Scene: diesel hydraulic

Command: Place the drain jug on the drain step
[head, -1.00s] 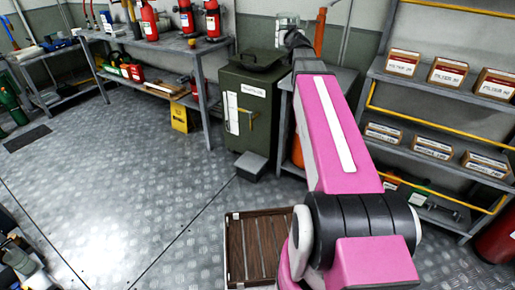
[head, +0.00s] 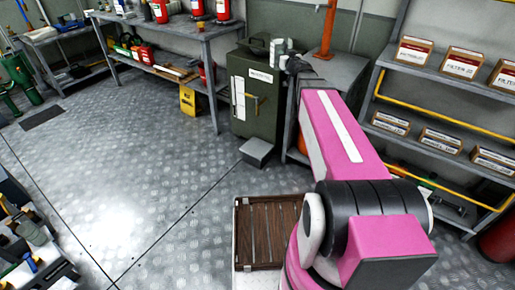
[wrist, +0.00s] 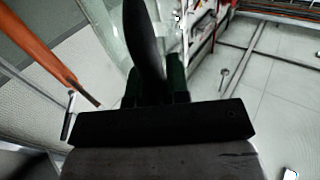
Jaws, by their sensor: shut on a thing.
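The drain jug appears as a small, pale, see-through vessel (head: 279,46) at the end of my pink arm in the head view. My gripper (wrist: 154,92) is shut on its dark handle in the wrist view, and part of the clear jug wall (wrist: 103,25) shows at the upper left there. In the head view the jug overlaps the right side of the green cabinet's top; I cannot tell whether it touches anything. A low grey step (head: 257,151), which looks like the drain step, sits on the floor at the cabinet's foot, its top bare.
The green cabinet (head: 241,100) stands behind the step. A grey bench (head: 335,72) with an orange post (head: 328,30) is to its right, with filter shelves (head: 440,90) further right. A wooden slatted crate (head: 268,232) lies in front.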

